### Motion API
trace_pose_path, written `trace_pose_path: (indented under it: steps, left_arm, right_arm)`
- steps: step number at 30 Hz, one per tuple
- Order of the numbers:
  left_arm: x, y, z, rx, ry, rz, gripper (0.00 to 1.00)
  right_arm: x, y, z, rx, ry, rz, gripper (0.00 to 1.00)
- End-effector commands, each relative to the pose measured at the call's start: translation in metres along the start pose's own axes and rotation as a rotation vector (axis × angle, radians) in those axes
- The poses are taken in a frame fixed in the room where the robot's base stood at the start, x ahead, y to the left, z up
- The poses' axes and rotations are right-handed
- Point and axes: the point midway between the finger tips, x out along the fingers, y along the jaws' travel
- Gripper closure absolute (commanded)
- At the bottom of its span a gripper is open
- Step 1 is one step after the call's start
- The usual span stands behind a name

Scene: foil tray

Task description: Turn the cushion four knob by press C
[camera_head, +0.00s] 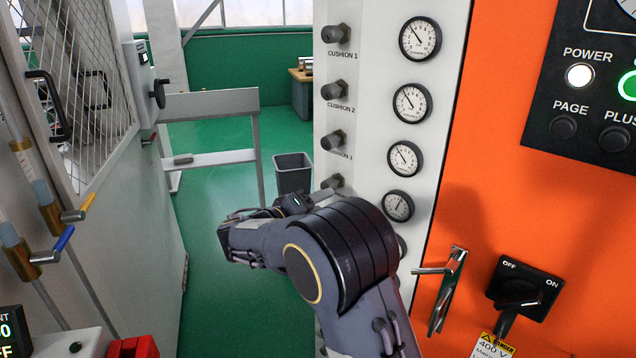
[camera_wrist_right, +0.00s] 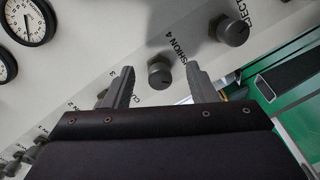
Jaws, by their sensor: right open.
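The cushion four knob (camera_wrist_right: 160,74) is a dark grey round knob on the pale panel, with the label CUSHION 4 beside it in the right wrist view. My right gripper (camera_wrist_right: 160,67) is open, with one finger on each side of the knob in that view. I cannot tell whether either finger touches it. In the head view the same knob (camera_head: 334,181) shows just above my right gripper (camera_head: 322,193), and my right arm hides the panel below. My left gripper is not in view.
The cushion 3 knob (camera_head: 333,140) and other knobs line the panel above, beside dial gauges (camera_head: 404,158). In the wrist view an ejector knob (camera_wrist_right: 233,31) is nearby. A lever handle (camera_head: 445,285) and main switch (camera_head: 520,290) are at right. Green floor (camera_head: 220,240) lies left.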

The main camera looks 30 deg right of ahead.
Motion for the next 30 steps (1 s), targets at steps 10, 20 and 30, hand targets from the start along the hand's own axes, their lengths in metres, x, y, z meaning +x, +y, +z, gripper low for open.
trace_pose_path:
  steps: [10, 20, 30]
  left_arm:
    - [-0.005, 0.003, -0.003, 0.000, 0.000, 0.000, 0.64]
    - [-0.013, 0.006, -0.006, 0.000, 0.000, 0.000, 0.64]
    - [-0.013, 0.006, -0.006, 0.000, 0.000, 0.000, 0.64]
  right_arm:
    - [0.017, 0.003, -0.023, 0.018, 0.073, 0.070, 0.48]
    - [0.061, 0.005, -0.027, 0.018, 0.074, 0.067, 0.48]
    - [0.066, 0.004, -0.026, 0.017, 0.075, 0.065, 0.48]
